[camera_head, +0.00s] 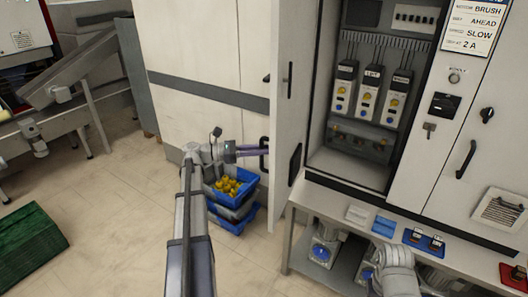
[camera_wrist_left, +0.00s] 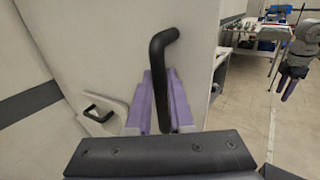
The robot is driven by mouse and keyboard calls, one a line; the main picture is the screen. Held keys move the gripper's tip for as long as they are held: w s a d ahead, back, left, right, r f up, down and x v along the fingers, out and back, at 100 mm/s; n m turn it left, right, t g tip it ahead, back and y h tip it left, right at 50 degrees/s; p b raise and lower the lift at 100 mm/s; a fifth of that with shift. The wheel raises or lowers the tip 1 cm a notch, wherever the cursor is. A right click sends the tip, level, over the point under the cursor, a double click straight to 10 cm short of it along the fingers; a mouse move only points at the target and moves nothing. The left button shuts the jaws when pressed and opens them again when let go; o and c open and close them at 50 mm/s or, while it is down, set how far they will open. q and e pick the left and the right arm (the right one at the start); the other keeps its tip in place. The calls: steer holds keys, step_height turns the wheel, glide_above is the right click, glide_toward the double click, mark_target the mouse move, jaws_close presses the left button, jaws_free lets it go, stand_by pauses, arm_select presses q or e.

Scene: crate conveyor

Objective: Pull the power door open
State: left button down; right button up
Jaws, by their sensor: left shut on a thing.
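The power door (camera_head: 289,110) is a tall white panel standing swung out from the cabinet on the right, with the cabinet's inside showing. Its black handle (camera_head: 264,153) is on the outer face. My left gripper (camera_head: 262,151) is shut on this handle, its purple fingers reaching in from the left. In the left wrist view the black handle (camera_wrist_left: 158,65) sits at the purple fingertips, in front of the white door face (camera_wrist_left: 105,50). My right gripper (camera_wrist_left: 288,86) shows small at the right of the left wrist view, away from the door; its jaw gap is unclear.
The open cabinet (camera_head: 335,150) holds several switch modules. A bench (camera_head: 300,200) runs below it. Blue crates (camera_head: 236,215) with yellow items stand on the floor by the door's foot. A green crate (camera_head: 30,245) is at the left. The floor between is clear.

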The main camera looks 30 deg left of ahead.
arm_select(q)
steer(key=shift+w+a+r, duration=0.1)
steer(key=shift+w+a, duration=0.1)
steer(key=c, duration=0.8)
jaws_free()
steer(key=shift+d, duration=0.1)
steer(key=shift+s, duration=0.1)
steer(key=v, duration=0.7)
steer(key=shift+s+a, duration=0.2)
steer(key=shift+a, duration=0.1)
